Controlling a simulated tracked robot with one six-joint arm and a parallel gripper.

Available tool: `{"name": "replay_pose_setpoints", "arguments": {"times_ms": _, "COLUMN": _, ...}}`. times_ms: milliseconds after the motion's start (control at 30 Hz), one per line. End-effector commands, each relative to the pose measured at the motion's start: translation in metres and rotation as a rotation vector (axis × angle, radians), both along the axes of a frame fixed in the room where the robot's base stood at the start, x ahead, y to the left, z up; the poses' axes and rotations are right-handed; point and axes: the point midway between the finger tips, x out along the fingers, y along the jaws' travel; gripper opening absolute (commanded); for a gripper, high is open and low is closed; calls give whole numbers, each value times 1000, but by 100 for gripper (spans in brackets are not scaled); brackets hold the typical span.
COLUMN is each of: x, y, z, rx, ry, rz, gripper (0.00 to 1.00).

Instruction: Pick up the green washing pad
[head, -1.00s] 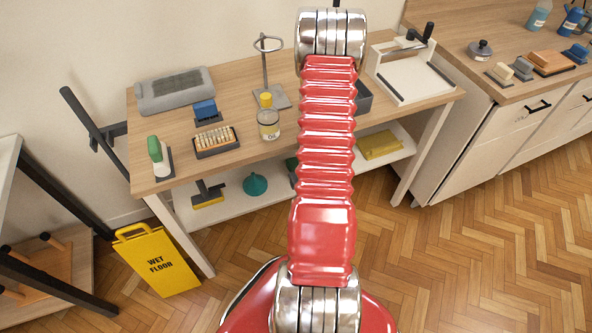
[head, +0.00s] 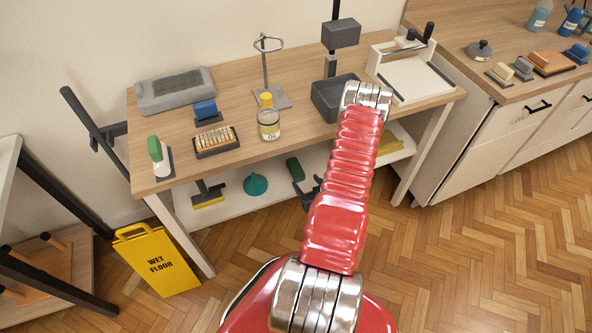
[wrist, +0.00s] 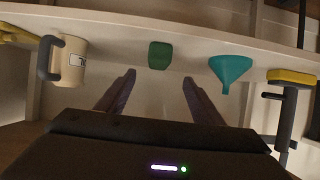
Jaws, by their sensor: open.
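The green washing pad (head: 295,168) lies on the white lower shelf of the workbench, right of the teal funnel (head: 255,184). In the wrist view the green pad (wrist: 160,55) is ahead, between the lines of my two fingers and beyond their tips. My gripper (wrist: 158,79) is open and empty, and a gap shows between it and the pad. In the head view my dark gripper (head: 308,186) shows just in front of the shelf, partly hidden by my red arm.
The wrist view shows a cream mug (wrist: 72,60) left of the pad and the funnel (wrist: 230,68) to the right. A yellow-topped tool (wrist: 290,78) stands farther right. The wooden bench top (head: 230,105) is above the shelf. A yellow wet-floor sign (head: 158,262) stands at the left.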

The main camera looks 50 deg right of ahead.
Motion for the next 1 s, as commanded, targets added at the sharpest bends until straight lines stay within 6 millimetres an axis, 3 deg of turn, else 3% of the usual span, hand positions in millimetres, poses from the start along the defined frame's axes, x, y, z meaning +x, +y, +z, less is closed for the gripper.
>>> {"name": "replay_pose_setpoints", "arguments": {"times_ms": 333, "x": 7, "y": -4, "z": -3, "rx": -1, "ry": 2, "rz": 1, "gripper": 61}}
{"name": "replay_pose_setpoints", "arguments": {"times_ms": 800, "x": 59, "y": -35, "z": -33, "rx": -1, "ry": 3, "rz": 1, "gripper": 61}}
{"name": "replay_pose_setpoints", "arguments": {"times_ms": 1000, "x": 67, "y": -40, "z": -37, "rx": 1, "ry": 2, "rz": 0, "gripper": 61}}
